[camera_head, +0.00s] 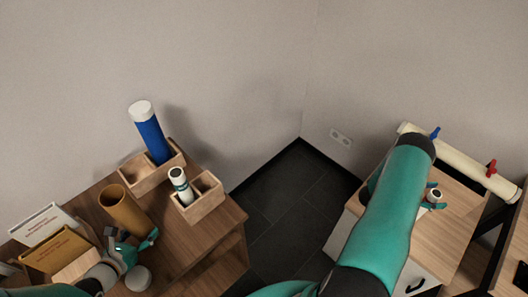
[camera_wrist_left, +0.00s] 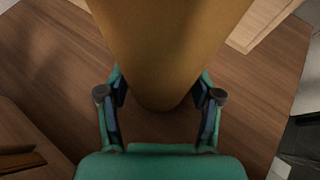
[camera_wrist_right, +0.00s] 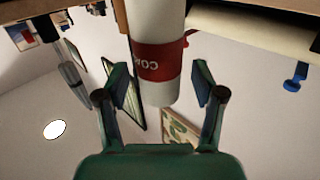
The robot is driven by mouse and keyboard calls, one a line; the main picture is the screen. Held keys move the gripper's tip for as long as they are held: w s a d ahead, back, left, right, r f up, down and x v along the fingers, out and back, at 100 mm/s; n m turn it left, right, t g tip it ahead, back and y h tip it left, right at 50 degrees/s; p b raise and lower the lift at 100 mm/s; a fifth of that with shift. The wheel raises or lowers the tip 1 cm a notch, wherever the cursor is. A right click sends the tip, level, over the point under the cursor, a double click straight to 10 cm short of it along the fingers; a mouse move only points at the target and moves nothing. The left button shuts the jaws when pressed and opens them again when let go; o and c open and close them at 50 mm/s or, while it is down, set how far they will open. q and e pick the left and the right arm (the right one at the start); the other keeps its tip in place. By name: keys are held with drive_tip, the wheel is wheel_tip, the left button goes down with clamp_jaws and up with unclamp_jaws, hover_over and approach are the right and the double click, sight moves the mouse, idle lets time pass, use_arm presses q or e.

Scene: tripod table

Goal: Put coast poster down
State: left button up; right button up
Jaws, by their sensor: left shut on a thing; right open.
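The coast poster (camera_wrist_right: 158,60), a white roll with a red band and partly readable lettering, stands between the fingers of my open right gripper (camera_wrist_right: 160,85) in the right wrist view, with a gap on both sides. In the head view only its pale end (camera_head: 434,193) shows past my right arm, above the right cabinet (camera_head: 455,225). My left gripper (camera_head: 131,243) is shut on a brown tube (camera_head: 120,207) above the left table (camera_head: 225,222). The tube's rounded end (camera_wrist_left: 160,85) shows between the fingers in the left wrist view; whether it touches the table is unclear.
Wooden holders (camera_head: 203,208) stand on the left table, with a blue roll (camera_head: 152,138) and a small white roll (camera_head: 180,184) in them. Two booklets (camera_head: 56,250) lean at left. A cream tube (camera_head: 460,166) with blue and red clips lies along the right cabinet's back.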

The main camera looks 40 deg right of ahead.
clamp_jaws()
drive_tip(key=shift+r, duration=0.1)
wheel_tip(320, 180, up, 10)
drive_tip(key=shift+f, duration=0.1)
idle(0.6)
